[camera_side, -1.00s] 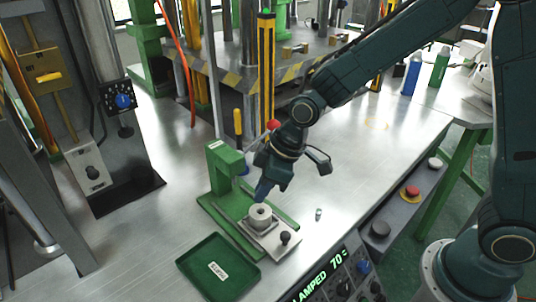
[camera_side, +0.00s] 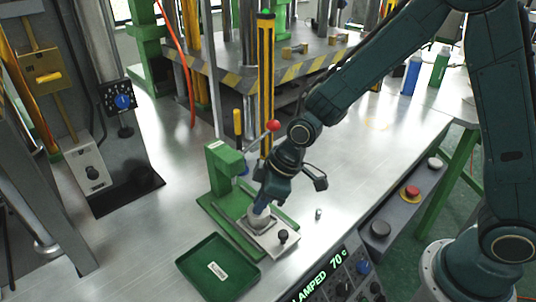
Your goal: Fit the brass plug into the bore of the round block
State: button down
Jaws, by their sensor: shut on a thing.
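The round block (camera_side: 257,223) is a pale, short cylinder. It stands on a light metal plate (camera_side: 257,237) in front of the green press-like stand (camera_side: 220,168). My gripper (camera_side: 261,208) points down right at the top of the block, shut on the brass plug. The plug itself is too small and too hidden by the fingers to make out. The fingers also cover the bore, so I cannot tell how far the plug is in it.
A green tray (camera_side: 195,265) lies in front of the stand. A dark knob (camera_side: 283,236) stands on the plate's right end. A small grey cylinder (camera_side: 318,213) stands on the table to the right. A red-balled lever (camera_side: 273,125) is close behind my wrist.

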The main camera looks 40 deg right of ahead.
jog(key=shift+s+f+g, duration=0.3)
jog(key=shift+s+f, duration=0.25)
jog(key=shift+f, duration=0.35)
jog(key=c, duration=1.5)
grip_release()
jog(key=shift+a+r, duration=0.1)
jog(key=shift+o, duration=0.2)
jog(key=shift+r, duration=0.7)
jog(key=v, duration=1.2)
jog(key=shift+w, duration=0.2)
